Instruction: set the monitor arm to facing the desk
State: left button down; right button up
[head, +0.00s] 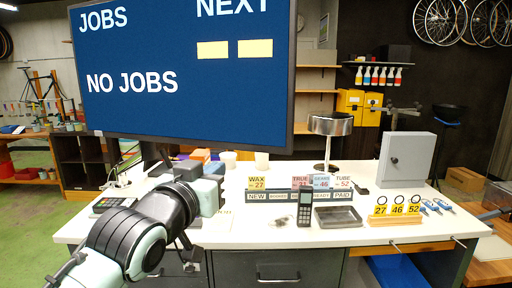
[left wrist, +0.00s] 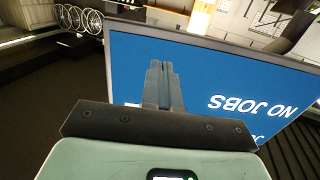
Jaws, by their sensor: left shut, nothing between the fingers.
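The monitor (head: 185,85) is large, with a blue screen reading JOBS, NEXT and NO JOBS. It hangs above the left part of the desk (head: 300,236), its screen turned towards my head camera. The monitor arm is hidden behind it. My left gripper (head: 214,168) is below the screen's lower edge in the head view. In the left wrist view my left gripper (left wrist: 164,68) is shut and empty, its fingers in front of the monitor's screen (left wrist: 215,80), which appears upside down. I cannot tell whether they touch it. My right gripper is out of view.
The desk holds a card terminal (head: 110,204), a phone (head: 305,208), a dark tray (head: 338,217), a row of job cards (head: 300,196), a grey box (head: 405,158) and a number stand (head: 397,211). A lamp (head: 329,125) stands at the back. Drawers are below.

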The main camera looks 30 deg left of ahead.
aim_at(244, 143)
pick_arm(q)
jog(key=shift+s+d+r, duration=0.1)
jog(key=shift+s+r, duration=0.2)
jog(key=shift+r, duration=0.1)
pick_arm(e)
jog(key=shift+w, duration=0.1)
pick_arm(q)
jog(key=shift+w, duration=0.1)
jog(key=p+x, duration=0.1)
jog(key=x, duration=0.3)
jog(key=p+x, duration=0.2)
jog(key=x, duration=0.2)
jog(key=p+x, duration=0.1)
jog(key=x, duration=0.3)
jog(key=shift+w+r+p, duration=0.3)
jog(key=shift+w+p, duration=0.1)
jog(key=shift+w+a+f, duration=0.15)
jog(key=shift+w+a, duration=0.1)
jog(key=shift+w, duration=0.3)
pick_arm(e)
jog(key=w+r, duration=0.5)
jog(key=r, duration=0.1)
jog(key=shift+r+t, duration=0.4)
pick_arm(q)
jog(key=shift+s, duration=0.1)
